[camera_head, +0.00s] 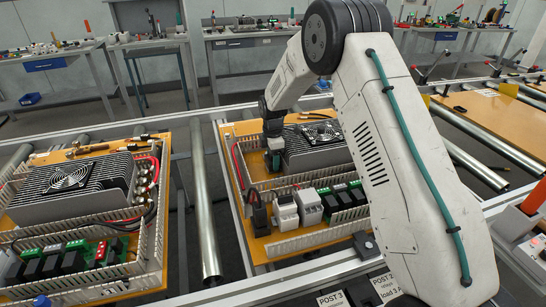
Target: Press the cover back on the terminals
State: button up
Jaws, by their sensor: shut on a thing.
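My gripper (273,151) points down over the back left part of the middle wooden panel (262,252), left of the black heat sink. It is shut on a small dark piece (274,162), which I take to be the cover; the fingers hide most of it. The terminals under it are too small and hidden to make out, and I cannot tell whether the cover touches them. Slotted grey wiring duct (296,243) frames the panel.
A finned heat sink with a fan (318,133) stands close right of my gripper. White modules (285,212) and black relays (343,197) stand nearer. A second wired panel (120,284) lies left, beyond a metal roller (205,210). My arm hides the right side.

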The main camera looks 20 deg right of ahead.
jog(key=shift+f, duration=0.35)
jog(key=o, duration=1.1)
jog(key=shift+r, duration=3.85)
jog(key=s+d+r+m, duration=0.2)
jog(key=s+r+m, duration=0.6)
jog(key=s+r, duration=1.3)
jog(key=s+m, duration=0.3)
jog(key=s, duration=0.6)
jog(key=s+m, duration=0.3)
jog(key=s, duration=0.6)
jog(key=s+d+m+t, duration=0.1)
jog(key=s+m, duration=0.3)
jog(key=s, duration=0.6)
jog(key=shift+r, duration=0.35)
